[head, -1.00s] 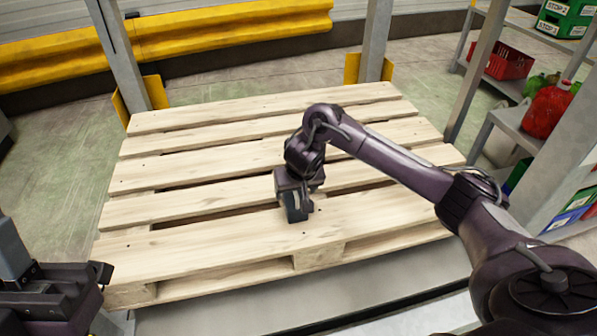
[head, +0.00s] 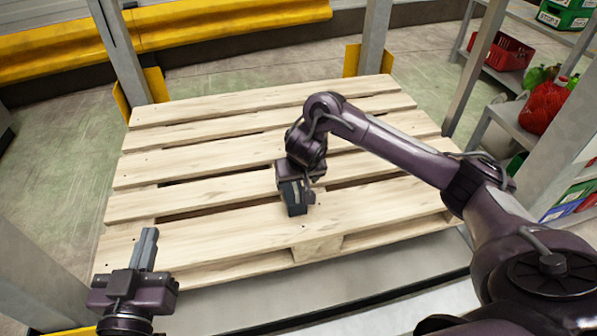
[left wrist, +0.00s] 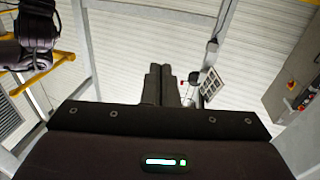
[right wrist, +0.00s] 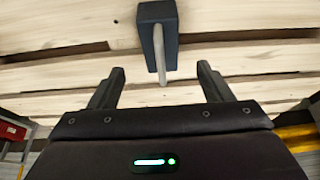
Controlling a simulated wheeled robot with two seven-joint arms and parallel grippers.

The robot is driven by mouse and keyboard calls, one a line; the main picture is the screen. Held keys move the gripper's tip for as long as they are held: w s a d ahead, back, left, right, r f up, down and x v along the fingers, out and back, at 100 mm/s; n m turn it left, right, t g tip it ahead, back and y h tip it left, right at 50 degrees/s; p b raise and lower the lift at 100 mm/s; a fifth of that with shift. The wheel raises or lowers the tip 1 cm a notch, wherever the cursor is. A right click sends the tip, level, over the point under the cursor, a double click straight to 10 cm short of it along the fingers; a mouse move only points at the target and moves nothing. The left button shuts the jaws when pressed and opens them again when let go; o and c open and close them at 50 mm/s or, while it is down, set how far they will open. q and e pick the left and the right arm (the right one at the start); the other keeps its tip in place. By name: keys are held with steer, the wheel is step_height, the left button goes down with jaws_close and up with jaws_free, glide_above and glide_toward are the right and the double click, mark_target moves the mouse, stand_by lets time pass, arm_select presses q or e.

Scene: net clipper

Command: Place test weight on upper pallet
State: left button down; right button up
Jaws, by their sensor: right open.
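The test weight (right wrist: 150,20) is a dark slate block with a pale bar handle. In the right wrist view it is at the top middle, against the pale slats of the wooden pallet (head: 185,140). My right gripper (right wrist: 160,78) is open, its fingers apart on either side of the handle's near end, with no contact visible. In the head view my right gripper (head: 294,195) is low over the pallet's front middle; weight and fingers are hard to tell apart there. My left gripper (head: 149,236) is shut and empty at the pallet's front left corner; its fingers (left wrist: 160,84) touch each other.
Grey rack posts (head: 115,55) with yellow guards stand behind the pallet. At right, shelves hold a red crate (head: 502,52), red containers (head: 545,105) and green crates (head: 566,18). Most of the pallet top is bare.

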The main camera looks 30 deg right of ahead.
steer(key=s+a+f+n+y+p, duration=0.1)
steer(key=s+a+n+y, duration=0.15)
steer(key=s+a, duration=0.45)
steer(key=s+a+f+n+t+y+p, duration=0.1)
steer(key=s+a+f+n+y, duration=0.15)
steer(key=a, duration=0.75)
steer(key=s+a+n+y+p, duration=0.1)
steer(key=s+a+n+y, duration=0.15)
steer(key=s+a, duration=0.45)
arm_select(q)
steer(key=s+a+f+g+y, duration=0.1)
steer(key=s+f+g+y, duration=0.1)
steer(key=s+f+g, duration=0.3)
steer(key=s+a+f+g+y, duration=0.1)
steer(key=s+f+g, duration=0.4)
steer(key=f, duration=0.8)
steer(key=shift+f+y, duration=0.2)
steer(key=shift+y, duration=0.2)
arm_select(e)
steer(key=s+d+t+h, duration=0.1)
steer(key=s+d+h, duration=0.1)
steer(key=s+d, duration=0.2)
steer(key=shift+s+d, duration=0.25)
steer(key=shift+s, duration=1)
arm_select(q)
steer(key=shift+s, duration=0.1)
arm_select(e)
steer(key=shift+f, duration=0.1)
